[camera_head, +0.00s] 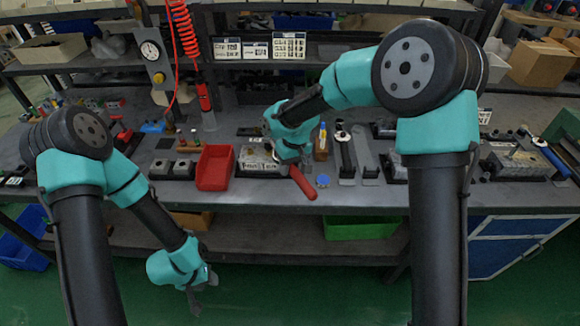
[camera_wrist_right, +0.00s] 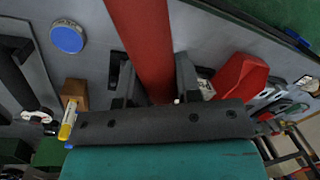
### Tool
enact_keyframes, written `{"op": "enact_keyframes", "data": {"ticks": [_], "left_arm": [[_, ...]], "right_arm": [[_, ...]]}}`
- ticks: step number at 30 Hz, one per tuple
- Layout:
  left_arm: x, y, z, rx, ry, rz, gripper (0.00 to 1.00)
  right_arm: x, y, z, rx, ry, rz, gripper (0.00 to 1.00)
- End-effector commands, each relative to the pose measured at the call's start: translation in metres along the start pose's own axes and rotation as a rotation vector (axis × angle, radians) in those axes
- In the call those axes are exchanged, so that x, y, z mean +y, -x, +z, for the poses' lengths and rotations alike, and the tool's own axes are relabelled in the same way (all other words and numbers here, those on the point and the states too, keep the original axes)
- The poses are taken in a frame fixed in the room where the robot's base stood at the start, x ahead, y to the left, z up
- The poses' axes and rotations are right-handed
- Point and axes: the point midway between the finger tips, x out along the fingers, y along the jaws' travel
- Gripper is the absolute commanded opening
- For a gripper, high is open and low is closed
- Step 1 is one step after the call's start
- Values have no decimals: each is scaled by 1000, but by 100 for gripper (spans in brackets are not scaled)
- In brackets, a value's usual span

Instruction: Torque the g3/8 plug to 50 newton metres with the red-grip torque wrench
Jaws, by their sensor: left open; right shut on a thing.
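The red-grip torque wrench (camera_head: 303,183) is at the bench's front middle. Its red grip sticks out toward the front edge from under my right gripper (camera_head: 291,160). In the right wrist view the grip (camera_wrist_right: 143,40) runs between the two fingers of my right gripper (camera_wrist_right: 156,82), which is shut on it. A grey valve block (camera_head: 257,163) lies just left of the gripper. The wrench head and the g3/8 plug are hidden or too small to make out. My left gripper (camera_head: 198,291) is open and empty, low in front of the bench.
A red bin (camera_head: 215,168) stands left of the valve block; it also shows in the right wrist view (camera_wrist_right: 237,76). A blue round cap (camera_head: 323,181) lies right of the grip. Black tools on stands (camera_head: 345,158) are further right. A red coiled hose (camera_head: 184,30) hangs behind.

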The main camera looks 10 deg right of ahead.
Motion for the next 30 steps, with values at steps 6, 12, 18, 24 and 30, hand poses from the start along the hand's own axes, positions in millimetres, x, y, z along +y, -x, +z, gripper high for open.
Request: {"op": "enact_keyframes", "data": {"ticks": [6, 12, 18, 24, 30], "left_arm": [[0, 0, 0, 0, 0, 0, 43], [0, 0, 0, 0, 0, 0, 43], [0, 0, 0, 0, 0, 0, 43], [0, 0, 0, 0, 0, 0, 43], [0, 0, 0, 0, 0, 0, 43]], "right_arm": [[0, 0, 0, 2, 0, 0, 0], [1, -4, 0, 2, 0, 0, 0], [2, -8, 0, 1, 0, 1, 0], [2, -11, 0, 1, 0, 1, 0], [2, -15, 0, 1, 0, 1, 0]]}}
